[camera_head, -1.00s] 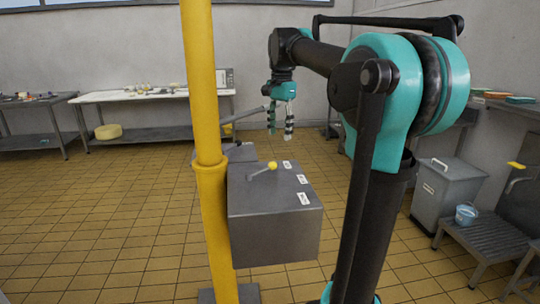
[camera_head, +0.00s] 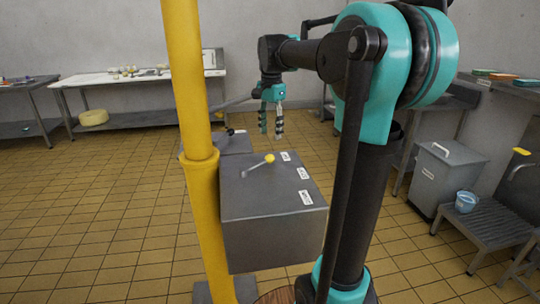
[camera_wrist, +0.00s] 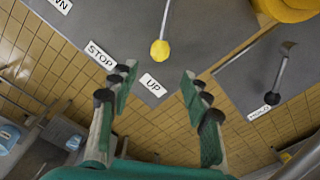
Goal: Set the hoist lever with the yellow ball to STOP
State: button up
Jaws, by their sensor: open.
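The hoist lever, a thin grey rod with a yellow ball (camera_head: 269,158), sits on top of a grey box (camera_head: 265,215). In the wrist view the yellow ball (camera_wrist: 160,49) points at the UP label (camera_wrist: 152,84). The STOP label (camera_wrist: 100,55) lies to its left, and a partly cut-off label ending in "WN" (camera_wrist: 60,4) lies beyond that. My gripper (camera_head: 271,135) is open and empty, fingers pointing down, above the far side of the box. In the wrist view the ball shows ahead of the gap between its fingertips (camera_wrist: 158,78), apart from both.
A yellow post (camera_head: 190,120) stands close at the left of the box. A second grey box (camera_head: 232,145) behind has a lever with a black knob (camera_wrist: 272,98). A grey bin (camera_head: 445,180) and a blue bucket (camera_head: 466,202) stand at right. Tiled floor at left is clear.

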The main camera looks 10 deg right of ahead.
aim_at(270, 155)
notch_tip(270, 155, down, 10)
jog(key=shift+w+a, duration=0.1)
jog(key=shift+c, duration=0.6)
grip_shut()
